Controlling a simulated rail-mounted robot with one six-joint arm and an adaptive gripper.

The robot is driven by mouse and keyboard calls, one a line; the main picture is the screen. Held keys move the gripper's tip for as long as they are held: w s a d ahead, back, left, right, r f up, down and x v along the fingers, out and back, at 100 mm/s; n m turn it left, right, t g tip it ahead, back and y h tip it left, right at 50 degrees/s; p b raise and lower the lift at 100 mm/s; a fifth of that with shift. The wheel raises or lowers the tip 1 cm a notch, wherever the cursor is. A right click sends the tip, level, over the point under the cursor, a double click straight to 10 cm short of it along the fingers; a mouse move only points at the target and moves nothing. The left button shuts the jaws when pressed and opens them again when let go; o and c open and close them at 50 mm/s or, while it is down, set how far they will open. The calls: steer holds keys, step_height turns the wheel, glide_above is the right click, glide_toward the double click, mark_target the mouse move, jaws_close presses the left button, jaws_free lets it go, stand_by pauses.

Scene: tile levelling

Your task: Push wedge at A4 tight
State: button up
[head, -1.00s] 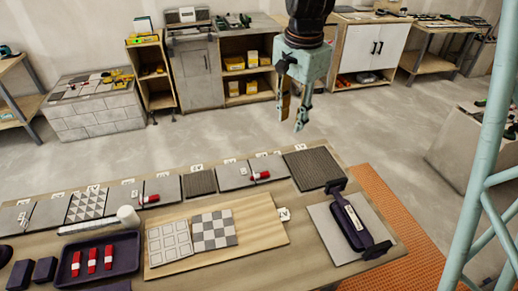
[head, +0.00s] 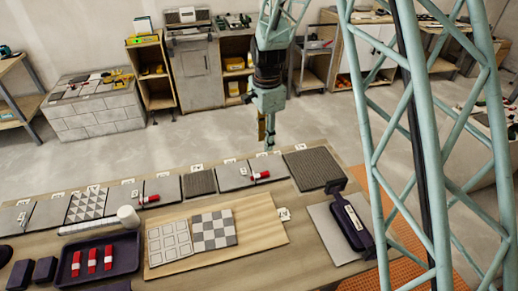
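A row of grey and patterned tiles (head: 197,182) runs along the far side of the table, with small white labels that are too small to read. Another red wedge (head: 262,175) sits at a seam farther right. I cannot tell which one is at A4 or how tight either is. My gripper (head: 267,139) points down above the far edge of the table near the right-hand wedge, apart from it. Its fingers overlap, so their opening is unclear.
A dark tray (head: 121,259) with several red wedges stands at front left. A wooden board (head: 257,236) holds two patterned tiles. A dark-handled tool (head: 350,226) lies on a grey tile at right. A white cylinder (head: 128,216) stands near the tile row.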

steer(key=m, duration=0.1)
glide_above(259, 175)
step_height(259, 175, down, 6)
steer(key=shift+s+r, duration=0.1)
stand_by(0.3)
steer(key=shift+f+b, duration=0.8)
steer(key=shift+f, duration=6.1)
steer(key=shift+c, duration=0.5)
steer(key=c, duration=0.8)
steer(key=shift+c, duration=0.2)
